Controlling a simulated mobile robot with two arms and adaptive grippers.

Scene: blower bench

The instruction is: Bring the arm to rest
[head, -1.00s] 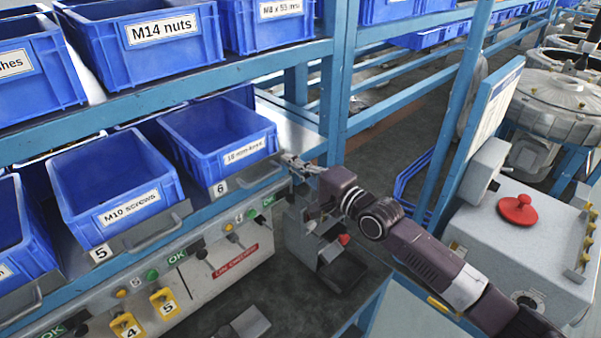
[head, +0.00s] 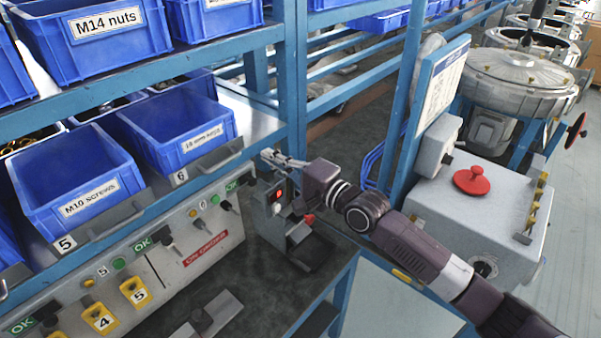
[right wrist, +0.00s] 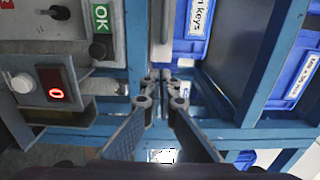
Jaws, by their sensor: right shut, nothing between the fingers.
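My right arm reaches in from the lower right in the head view. Its gripper (head: 284,161) is level with the bin shelf's right end, beside the blue bin labelled keys (head: 182,128). The gripper is shut and empty. In the right wrist view its fingers (right wrist: 162,92) come close together with nothing between them. My left gripper is not in view.
A small device with a red display (head: 278,194) stands just below the gripper; the display also shows in the right wrist view (right wrist: 57,92). A blue rack post (head: 291,75) is close behind. A grey box with a red knob (head: 471,181) stands right of the arm.

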